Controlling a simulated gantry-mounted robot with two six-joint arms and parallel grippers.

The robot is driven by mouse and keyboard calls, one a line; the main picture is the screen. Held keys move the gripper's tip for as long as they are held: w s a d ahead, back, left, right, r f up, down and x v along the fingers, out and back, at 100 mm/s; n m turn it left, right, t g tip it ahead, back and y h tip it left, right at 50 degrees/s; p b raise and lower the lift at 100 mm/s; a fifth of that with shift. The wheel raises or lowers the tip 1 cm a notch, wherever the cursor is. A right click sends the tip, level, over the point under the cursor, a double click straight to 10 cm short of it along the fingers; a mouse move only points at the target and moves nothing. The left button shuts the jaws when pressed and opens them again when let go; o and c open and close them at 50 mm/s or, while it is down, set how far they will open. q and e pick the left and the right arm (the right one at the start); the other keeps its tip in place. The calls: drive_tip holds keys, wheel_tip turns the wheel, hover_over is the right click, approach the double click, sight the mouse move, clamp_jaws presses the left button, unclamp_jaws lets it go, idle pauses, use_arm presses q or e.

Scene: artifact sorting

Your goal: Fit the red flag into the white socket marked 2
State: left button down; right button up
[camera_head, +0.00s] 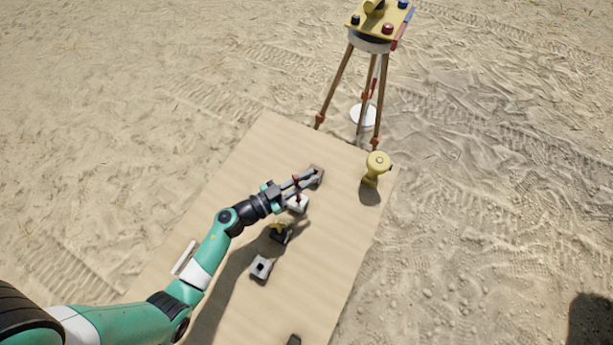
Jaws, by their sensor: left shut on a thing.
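My left gripper (306,180) reaches in over the board from the left. It is shut on the red flag (296,179), which shows only as a small bit of red between the fingers. A white socket block (298,206) lies just below the fingers in the picture, with a dark reddish spot at its top. I cannot tell whether the flag's foot is in it or above it. Another white socket block (260,268) with a dark, empty-looking opening sits nearer to me. No number can be read on either block.
A dark block with a yellow piece (279,229) stands between the white blocks. A brownish block (317,173) is by the fingertips. A yellow post-like object (376,168) stands at the board's right edge. A tripod instrument (371,42) stands beyond. The board's (330,255) right side is clear.

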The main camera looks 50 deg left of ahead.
idle(0.7)
use_arm(q)
drive_tip(key=shift+p, duration=0.35)
idle(0.4)
drive_tip(key=shift+p, duration=0.3)
drive_tip(key=shift+p, duration=0.3)
drive_tip(key=shift+f+b, duration=1.8)
drive_tip(key=shift+f, duration=0.55)
drive_tip(key=c, duration=0.8)
unclamp_jaws()
